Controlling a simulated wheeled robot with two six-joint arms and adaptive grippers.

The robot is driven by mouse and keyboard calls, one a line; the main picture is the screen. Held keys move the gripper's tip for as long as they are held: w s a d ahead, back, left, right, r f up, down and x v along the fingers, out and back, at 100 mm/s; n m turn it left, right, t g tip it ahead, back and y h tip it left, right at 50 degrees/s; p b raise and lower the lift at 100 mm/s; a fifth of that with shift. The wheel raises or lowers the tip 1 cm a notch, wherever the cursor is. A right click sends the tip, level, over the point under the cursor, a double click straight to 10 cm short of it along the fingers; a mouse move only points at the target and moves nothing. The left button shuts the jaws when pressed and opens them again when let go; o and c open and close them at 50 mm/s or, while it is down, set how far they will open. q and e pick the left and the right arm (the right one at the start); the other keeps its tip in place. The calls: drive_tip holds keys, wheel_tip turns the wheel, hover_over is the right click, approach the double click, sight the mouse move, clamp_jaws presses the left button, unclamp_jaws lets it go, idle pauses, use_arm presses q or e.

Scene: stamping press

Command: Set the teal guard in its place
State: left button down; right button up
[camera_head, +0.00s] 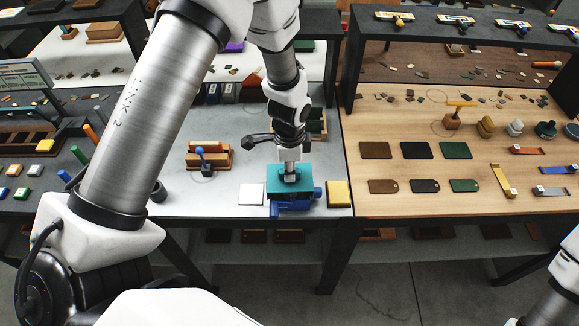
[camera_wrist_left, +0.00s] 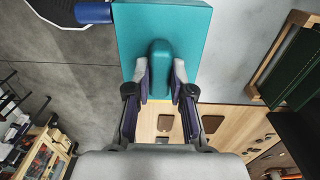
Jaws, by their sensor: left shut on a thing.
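The teal guard (camera_head: 276,183) is a flat block with a raised grip, at the front of the grey table in the head view. My left gripper (camera_head: 291,178) points down and is shut on the grip. In the left wrist view the teal guard (camera_wrist_left: 190,22) fills the top middle, with its rounded grip between the fingers of my left gripper (camera_wrist_left: 160,78). A blue press base (camera_head: 291,208) shows below and in front of the guard, partly hidden by it. I cannot tell whether the guard touches it. Only part of my right arm shows at lower right; its gripper is out of view.
A white square plate (camera_head: 251,191) lies left of the blue base and a yellow block (camera_head: 339,193) right of it. A wooden stand with a blue-knobbed tool (camera_head: 202,157) is behind on the left. The wooden table (camera_head: 431,202) at right holds leather tags and tools.

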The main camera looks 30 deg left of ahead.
use_arm(q)
drive_tip(key=shift+f+b, duration=0.6)
drive_tip(key=shift+f, duration=0.5)
drive_tip(key=c, duration=0.6)
unclamp_jaws()
wheel_tip(320, 180, up, 4)
drive_tip(key=p, duration=0.3)
drive_tip(key=shift+f, duration=0.25)
drive_tip(key=shift+r, duration=2.35)
